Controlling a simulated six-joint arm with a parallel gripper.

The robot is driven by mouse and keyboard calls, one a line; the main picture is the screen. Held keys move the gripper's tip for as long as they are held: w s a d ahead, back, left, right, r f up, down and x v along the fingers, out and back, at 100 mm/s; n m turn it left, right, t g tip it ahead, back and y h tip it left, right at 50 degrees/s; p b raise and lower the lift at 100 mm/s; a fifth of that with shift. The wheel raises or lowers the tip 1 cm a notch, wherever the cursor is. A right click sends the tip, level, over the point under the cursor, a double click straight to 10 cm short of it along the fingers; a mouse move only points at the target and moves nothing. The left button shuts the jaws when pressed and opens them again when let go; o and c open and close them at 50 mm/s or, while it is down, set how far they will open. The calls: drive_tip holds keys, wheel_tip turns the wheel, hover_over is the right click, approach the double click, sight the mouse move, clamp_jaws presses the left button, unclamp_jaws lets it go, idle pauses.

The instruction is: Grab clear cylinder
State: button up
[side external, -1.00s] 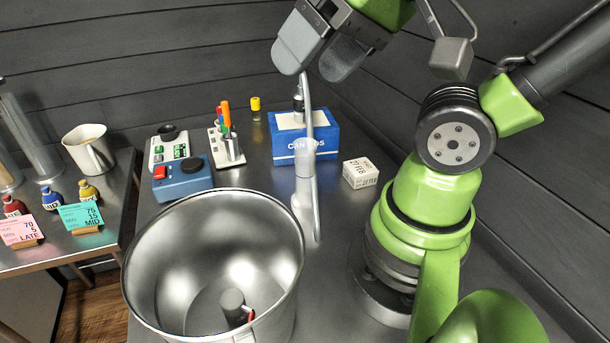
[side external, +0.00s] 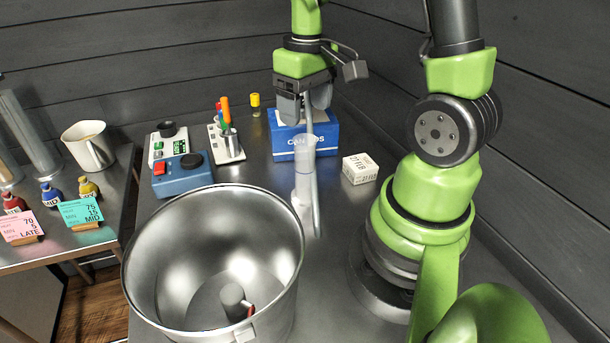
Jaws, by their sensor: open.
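A clear cylinder (side external: 303,178) stands upright on the steel worktop, in front of a blue box and beside a thin grey rod. My gripper (side external: 305,107) points down with its fingers apart and empty. It is just above the top of the cylinder in the picture. I cannot tell from this one view whether it is exactly over the cylinder in depth. The cylinder's outline is faint against the box and the rod.
A large steel pot (side external: 213,256) fills the front. The blue box (side external: 326,139) is right behind the cylinder, and a small white box (side external: 359,169) is to its right. A blue device (side external: 183,177) and a rack of pens (side external: 226,145) stand left. A jug (side external: 89,147) is on the left table.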

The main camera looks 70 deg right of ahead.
sight(304, 153)
drive_tip(key=shift+w+f, duration=0.1)
drive_tip(key=shift+f, duration=5.1)
drive_tip(key=c, duration=1.3)
drive_tip(key=shift+o, duration=0.2)
drive_tip(key=shift+r, duration=0.15)
